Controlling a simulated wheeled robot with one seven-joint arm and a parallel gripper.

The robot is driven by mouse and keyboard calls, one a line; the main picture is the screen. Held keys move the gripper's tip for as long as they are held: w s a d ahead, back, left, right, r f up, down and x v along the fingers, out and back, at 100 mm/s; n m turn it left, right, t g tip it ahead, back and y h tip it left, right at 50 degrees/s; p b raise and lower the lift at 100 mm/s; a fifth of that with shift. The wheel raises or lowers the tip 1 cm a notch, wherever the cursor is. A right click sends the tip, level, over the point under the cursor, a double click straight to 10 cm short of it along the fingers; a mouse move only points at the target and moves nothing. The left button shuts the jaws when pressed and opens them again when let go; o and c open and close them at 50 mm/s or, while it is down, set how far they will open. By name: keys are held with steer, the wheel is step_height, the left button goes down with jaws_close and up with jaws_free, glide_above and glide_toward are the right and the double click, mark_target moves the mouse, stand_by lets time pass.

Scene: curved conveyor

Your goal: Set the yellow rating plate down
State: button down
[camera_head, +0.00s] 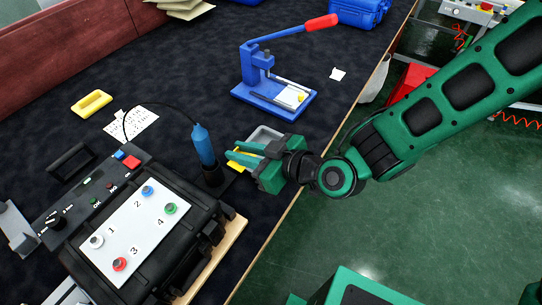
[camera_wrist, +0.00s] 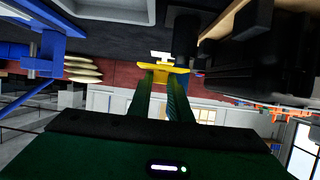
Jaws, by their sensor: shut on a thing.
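The yellow rating plate (camera_head: 240,162) shows partly behind my gripper (camera_head: 238,152) in the head view. In the wrist view the plate (camera_wrist: 163,68) lies across the tips of the two green fingers, and my gripper (camera_wrist: 161,80) is shut on it. The plate is held near the dark table top, beside the blue screwdriver-like tool (camera_head: 203,145) and in front of a grey tray (camera_head: 264,134). I cannot tell the gap between plate and table. The fingers hide part of the plate.
A black case (camera_head: 205,212) with a numbered button panel (camera_head: 130,228) stands at the lower left. A blue lever press (camera_head: 262,68) stands behind the gripper. Dark table between press and sheet is clear.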

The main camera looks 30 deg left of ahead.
steer(key=shift+s+a, duration=0.1)
steer(key=shift+s, duration=0.25)
steer(key=w+f, duration=0.2)
steer(key=w, duration=0.1)
steer(key=w+d+f, duration=0.1)
steer(key=w+f, duration=0.1)
steer(key=w, duration=0.2)
steer(key=w+f, duration=0.2)
steer(key=w, duration=0.2)
steer(key=shift+d+f, duration=0.3)
steer(key=shift+f, duration=0.05)
steer(key=shift+w+f, duration=0.1)
steer(key=shift+f, duration=1.95)
steer(key=c, duration=1.7)
jaws_free()
steer(key=shift+o, duration=0.4)
steer(key=v, duration=1.2)
steer(key=shift+r, duration=0.1)
